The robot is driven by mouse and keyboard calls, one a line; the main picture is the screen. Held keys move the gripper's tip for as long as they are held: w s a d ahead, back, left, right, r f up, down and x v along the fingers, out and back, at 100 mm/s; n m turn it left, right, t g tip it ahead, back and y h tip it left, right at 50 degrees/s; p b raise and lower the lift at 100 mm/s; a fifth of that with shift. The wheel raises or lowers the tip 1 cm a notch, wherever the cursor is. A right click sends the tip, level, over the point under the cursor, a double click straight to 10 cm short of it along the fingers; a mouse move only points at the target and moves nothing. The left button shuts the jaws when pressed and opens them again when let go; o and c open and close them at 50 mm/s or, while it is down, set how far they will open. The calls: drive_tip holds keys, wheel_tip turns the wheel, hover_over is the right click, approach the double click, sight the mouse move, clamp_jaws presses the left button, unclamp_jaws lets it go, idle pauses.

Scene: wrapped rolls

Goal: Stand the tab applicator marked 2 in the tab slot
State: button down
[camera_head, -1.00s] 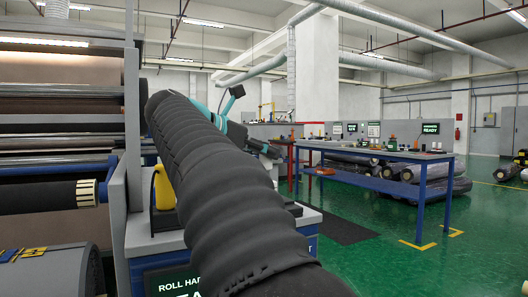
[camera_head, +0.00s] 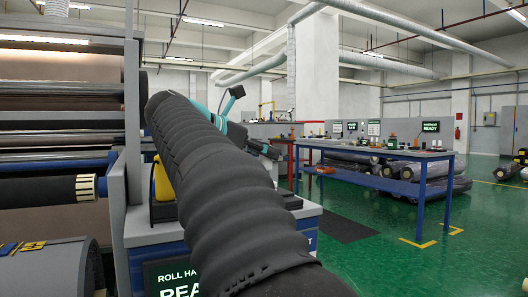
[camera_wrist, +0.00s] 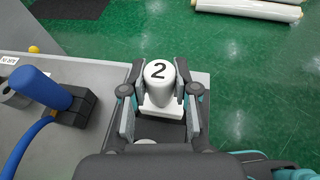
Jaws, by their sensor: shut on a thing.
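The tab applicator marked 2 (camera_wrist: 159,74) shows in the wrist view as a white cylinder with a black 2 on its round top. It looks upright as seen from above. My gripper (camera_wrist: 159,92) is shut on it, one finger on each side. A white squarish part (camera_wrist: 161,108) shows just below the cylinder, over a dark grey area of the bench top. I cannot tell whether it belongs to the applicator or whether it touches the surface. A tab slot cannot be made out.
In the wrist view, a blue-handled tool (camera_wrist: 42,87) stands in a black holder left of my gripper, beside a grey roll (camera_wrist: 14,95). A yellow knob (camera_wrist: 34,49) is farther back. Green floor lies right of the bench edge. A blue table (camera_head: 385,154) stands beyond in the head view.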

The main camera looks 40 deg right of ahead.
drive_tip(key=shift+f+b, duration=0.3)
drive_tip(key=shift+f, duration=0.1)
drive_tip(key=c, duration=0.8)
unclamp_jaws()
drive_tip(key=v, duration=1.2)
